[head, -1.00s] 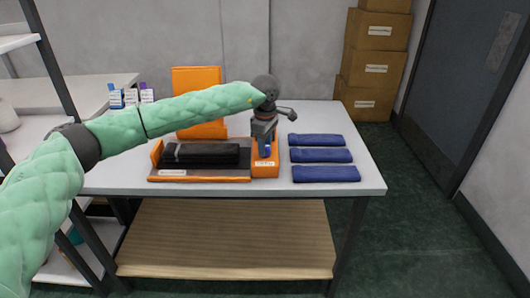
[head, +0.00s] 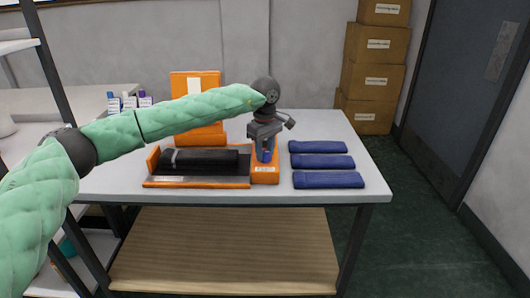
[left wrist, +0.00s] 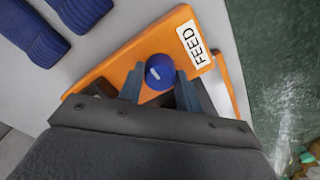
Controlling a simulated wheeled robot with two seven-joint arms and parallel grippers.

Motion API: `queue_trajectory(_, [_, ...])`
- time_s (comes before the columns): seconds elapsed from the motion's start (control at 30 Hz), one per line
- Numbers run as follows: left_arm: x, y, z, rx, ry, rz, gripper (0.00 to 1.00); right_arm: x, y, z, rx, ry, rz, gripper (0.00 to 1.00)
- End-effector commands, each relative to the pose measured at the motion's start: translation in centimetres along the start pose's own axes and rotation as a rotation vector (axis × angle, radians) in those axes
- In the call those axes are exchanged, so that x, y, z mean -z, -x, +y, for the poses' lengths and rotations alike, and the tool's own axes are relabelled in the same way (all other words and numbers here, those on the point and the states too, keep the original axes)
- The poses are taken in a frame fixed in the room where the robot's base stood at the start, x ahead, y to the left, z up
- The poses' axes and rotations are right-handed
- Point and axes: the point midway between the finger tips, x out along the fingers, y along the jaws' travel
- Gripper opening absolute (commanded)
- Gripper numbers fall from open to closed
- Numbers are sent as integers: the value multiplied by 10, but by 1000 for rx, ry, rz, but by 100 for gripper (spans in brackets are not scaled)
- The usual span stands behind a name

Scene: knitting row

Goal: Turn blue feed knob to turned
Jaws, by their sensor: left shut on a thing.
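The blue feed knob (head: 264,155) sits on the orange unit (head: 264,178) at the right end of the machine on the table. My left gripper (head: 264,147) points down from above, its fingers on either side of the knob. In the left wrist view the round blue knob (left wrist: 158,70) with a short white line lies between the two fingers (left wrist: 160,86), which are shut on it. A white FEED label (left wrist: 193,45) is beside it on the orange surface. My right gripper is not in view.
Several folded blue knit pieces (head: 322,161) lie right of the machine. A black roll (head: 205,160) lies on the machine's bed to the left. An orange panel (head: 193,87) stands behind. Small bottles (head: 130,101) stand at the back left. The table's right front corner is clear.

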Motion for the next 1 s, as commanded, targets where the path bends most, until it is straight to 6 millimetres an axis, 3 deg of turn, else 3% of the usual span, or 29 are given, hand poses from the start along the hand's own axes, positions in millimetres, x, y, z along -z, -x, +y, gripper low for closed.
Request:
queue_trajectory(0.3, [1, 1, 0, -2, 0, 1, 12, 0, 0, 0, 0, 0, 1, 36])
queue_trajectory(0.33, [1, 1, 0, -2, 0, 1, 36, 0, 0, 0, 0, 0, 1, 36])
queue_trajectory(0.43, [1, 1, 0, -2, 0, 1, 56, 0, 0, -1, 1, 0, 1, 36])
queue_trajectory(0.77, [0, 2, 0, -1, -1, 1, 56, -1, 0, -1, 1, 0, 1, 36])
queue_trajectory(1.0, [1, 31, 1, -3, -1, 2, 56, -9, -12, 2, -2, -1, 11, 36])
